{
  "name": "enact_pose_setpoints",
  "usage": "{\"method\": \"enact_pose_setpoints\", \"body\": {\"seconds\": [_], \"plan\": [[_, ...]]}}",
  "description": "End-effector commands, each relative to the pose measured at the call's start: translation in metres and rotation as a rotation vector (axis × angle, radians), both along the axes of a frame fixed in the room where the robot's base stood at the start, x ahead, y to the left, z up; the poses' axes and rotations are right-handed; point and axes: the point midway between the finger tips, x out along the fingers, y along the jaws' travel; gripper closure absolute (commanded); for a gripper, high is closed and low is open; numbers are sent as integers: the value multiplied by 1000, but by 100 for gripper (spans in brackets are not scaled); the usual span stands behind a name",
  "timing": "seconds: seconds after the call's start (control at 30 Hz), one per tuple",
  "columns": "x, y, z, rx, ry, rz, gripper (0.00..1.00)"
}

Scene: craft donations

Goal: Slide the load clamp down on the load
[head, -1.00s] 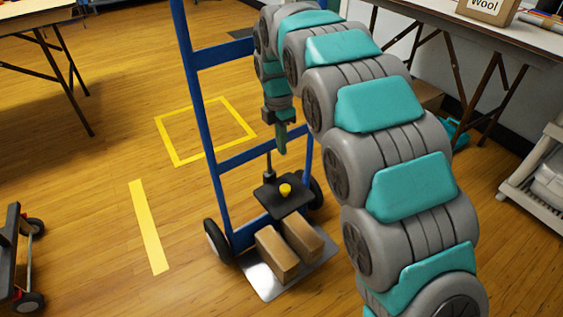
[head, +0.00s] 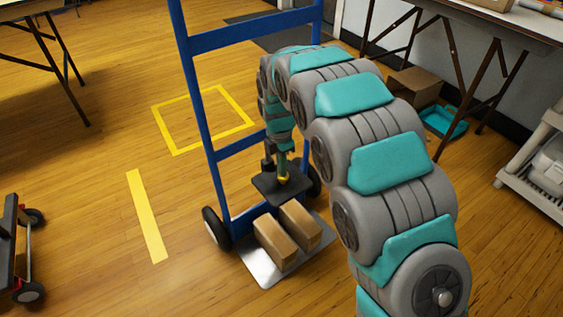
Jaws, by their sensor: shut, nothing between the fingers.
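The load is two brown boxes (head: 275,243) side by side on the truck's silver toe plate (head: 265,272). The clamp plate appears above the boxes, with a gap between. My gripper (head: 282,170) points down at the knob, its fingers shut with nothing between them. The tips are at or just above the knob; I cannot tell whether they touch. My arm hides part of the truck's right side.
A cart (head: 22,255) stands at the left edge. A table (head: 500,22) and a shelf rack (head: 540,165) are on the right, with a cardboard box (head: 414,88) and teal tray (head: 443,122) on the floor. Yellow tape (head: 147,215) marks open floor on the left.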

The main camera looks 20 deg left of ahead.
Motion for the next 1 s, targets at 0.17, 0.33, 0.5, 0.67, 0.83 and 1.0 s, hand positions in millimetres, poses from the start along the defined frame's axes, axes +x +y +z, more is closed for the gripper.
{"method": "enact_pose_setpoints", "body": {"seconds": [0.17, 0.33, 0.5, 0.67, 0.83, 1.0], "plan": [[0, 0, 0, 1, -1, 0, 100], [0, 0, -2, 0, 0, 0, 100], [0, 0, -21, 1, 1, 0, 100], [-2, -1, -60, -3, 5, -1, 100], [-2, -1, -108, -3, 5, 0, 100], [-2, -1, -151, -3, 5, 0, 100]]}}
